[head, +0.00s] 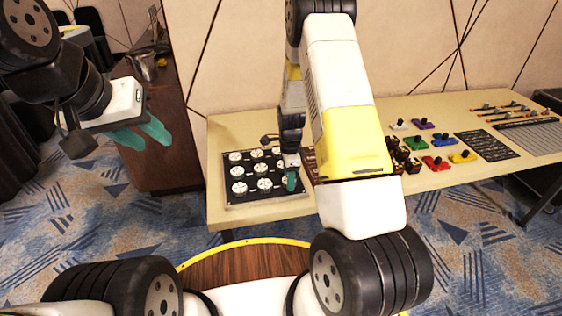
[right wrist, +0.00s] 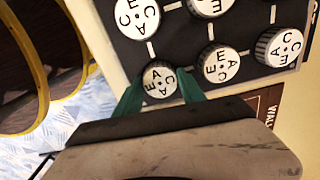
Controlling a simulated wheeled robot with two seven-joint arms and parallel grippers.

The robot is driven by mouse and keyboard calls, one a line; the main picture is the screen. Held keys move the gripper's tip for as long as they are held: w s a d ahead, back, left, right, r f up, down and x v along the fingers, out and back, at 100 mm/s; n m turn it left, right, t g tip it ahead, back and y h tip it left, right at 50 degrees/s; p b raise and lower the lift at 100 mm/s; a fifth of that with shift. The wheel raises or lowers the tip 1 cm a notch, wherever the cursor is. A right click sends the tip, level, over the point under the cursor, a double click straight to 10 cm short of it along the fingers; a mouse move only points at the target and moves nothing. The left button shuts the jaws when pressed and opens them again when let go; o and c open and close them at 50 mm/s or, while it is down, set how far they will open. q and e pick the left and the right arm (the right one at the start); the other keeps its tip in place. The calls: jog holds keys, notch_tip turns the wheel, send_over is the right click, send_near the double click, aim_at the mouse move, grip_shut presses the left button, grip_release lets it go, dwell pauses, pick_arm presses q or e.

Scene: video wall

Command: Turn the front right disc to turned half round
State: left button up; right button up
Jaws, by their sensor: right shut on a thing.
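A black board (head: 228,199) on the table carries several white lettered discs in rows. The front right disc shows in the right wrist view (right wrist: 159,82) at the board's corner, with letters such as A, C and E on its face. My right gripper (head: 290,182) is at this disc. In the right wrist view, its teal fingers (right wrist: 160,87) are on either side of the disc, shut on it. In the head view the fingers mostly hide the disc. My left gripper (head: 154,145) is open and empty, away from the table at the left.
Neighbouring discs (right wrist: 220,63) stand close to the held one. The beige table (head: 260,215) also carries coloured blocks (head: 437,163), a dark panel (head: 487,145) and a grey ribbed rack (head: 532,136) to the right. A brown cabinet (head: 165,160) stands left of the table.

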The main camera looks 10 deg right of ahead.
jog(key=n, duration=0.9)
jog(key=shift+n, duration=0.3)
jog(key=n, duration=0.4)
jog(key=shift+n, duration=0.3)
jog(key=n, duration=0.4)
jog(key=shift+n, duration=0.3)
jog(key=n, duration=1.2)
jog(key=shift+n, duration=1.9)
